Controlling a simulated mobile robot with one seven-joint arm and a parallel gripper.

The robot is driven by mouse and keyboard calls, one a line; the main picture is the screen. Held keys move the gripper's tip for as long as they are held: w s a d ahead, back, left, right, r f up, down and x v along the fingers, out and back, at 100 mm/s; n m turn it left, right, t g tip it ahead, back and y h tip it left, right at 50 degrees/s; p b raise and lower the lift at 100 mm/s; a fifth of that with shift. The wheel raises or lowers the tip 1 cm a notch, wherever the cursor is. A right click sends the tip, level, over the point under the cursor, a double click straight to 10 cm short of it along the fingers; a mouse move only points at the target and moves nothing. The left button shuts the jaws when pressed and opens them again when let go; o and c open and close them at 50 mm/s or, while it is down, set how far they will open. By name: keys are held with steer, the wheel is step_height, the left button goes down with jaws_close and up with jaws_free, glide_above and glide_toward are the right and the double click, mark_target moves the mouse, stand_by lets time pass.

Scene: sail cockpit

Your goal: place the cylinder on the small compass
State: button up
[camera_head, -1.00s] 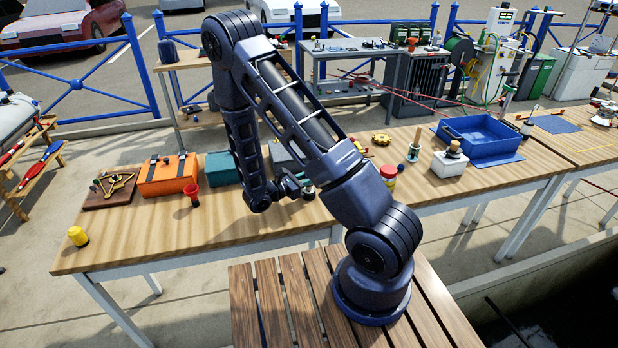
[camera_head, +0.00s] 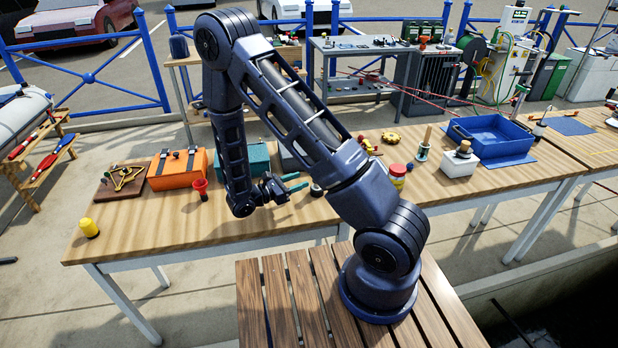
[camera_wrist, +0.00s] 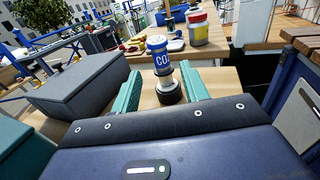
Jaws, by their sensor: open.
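A dark round thing, perhaps the same compass (camera_head: 317,189), shows beside my arm in the head view. My gripper (camera_head: 289,184) is open and low over the bench. Its teal fingers (camera_wrist: 160,75) flank the line to both things; no grip shows.
A grey box (camera_wrist: 80,85) lies left of the fingers. A red cup (camera_head: 201,188) and orange case (camera_head: 177,169) are left. The bench front (camera_head: 150,235) is clear.

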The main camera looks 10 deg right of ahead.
steer(key=v, duration=0.3)
steer(key=shift+s+a+r, duration=0.1)
steer(key=s+d+r+m+y, duration=0.5)
steer(key=r+m, duration=0.2)
steer(key=r, duration=0.4)
steer(key=s+d+r+m+y, duration=0.5)
steer(key=s+r+m+y, duration=0.1)
steer(key=r, duration=0.4)
steer(key=s+d+r+m+g+y, duration=0.1)
steer(key=s+d+r+m+y, duration=0.4)
steer(key=r+m, duration=0.3)
step_height(320, 180, up, 4)
steer(key=shift+s+d+f+m+y, duration=0.2)
steer(key=shift+d+m+y, duration=0.1)
steer(key=shift+d+y, duration=0.3)
